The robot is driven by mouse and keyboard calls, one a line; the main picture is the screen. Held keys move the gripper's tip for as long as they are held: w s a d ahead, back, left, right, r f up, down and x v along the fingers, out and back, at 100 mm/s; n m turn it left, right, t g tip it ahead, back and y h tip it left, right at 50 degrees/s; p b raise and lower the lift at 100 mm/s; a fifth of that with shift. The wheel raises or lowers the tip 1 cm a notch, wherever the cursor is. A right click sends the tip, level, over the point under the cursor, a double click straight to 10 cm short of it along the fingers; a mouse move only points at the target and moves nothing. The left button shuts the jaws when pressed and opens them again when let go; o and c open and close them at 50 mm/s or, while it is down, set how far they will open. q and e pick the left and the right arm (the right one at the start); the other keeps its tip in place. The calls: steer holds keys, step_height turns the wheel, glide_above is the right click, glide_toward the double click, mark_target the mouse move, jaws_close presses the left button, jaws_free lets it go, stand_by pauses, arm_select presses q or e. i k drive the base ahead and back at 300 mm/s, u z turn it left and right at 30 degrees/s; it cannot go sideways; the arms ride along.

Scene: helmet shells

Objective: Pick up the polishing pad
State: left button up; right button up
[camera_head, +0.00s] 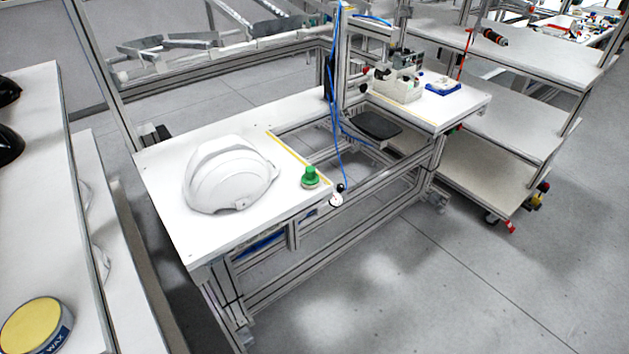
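A small round green object with a knob on top and a paler base, which looks like the polishing pad (311,178), sits upright near the front right edge of the white workbench top (190,240). A white helmet shell (228,175) rests on the same bench, to the left of the pad and apart from it. Nothing covers the pad. Neither of my grippers shows in the head view.
A wax tin (36,326) with a yellow top stands on the left shelf (50,180), where dark helmet shells (8,145) also sit. A blue hose (335,120) hangs just behind the pad. A second bench (455,105) holds a fixture.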

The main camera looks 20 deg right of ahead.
mark_target(309, 180)
steer(key=u, duration=0.05)
steer(key=k, duration=0.55)
steer(key=z, duration=0.6)
steer(key=i, duration=0.9)
steer(key=u, duration=0.6)
steer(key=i, duration=0.6)
steer(key=u, duration=0.55)
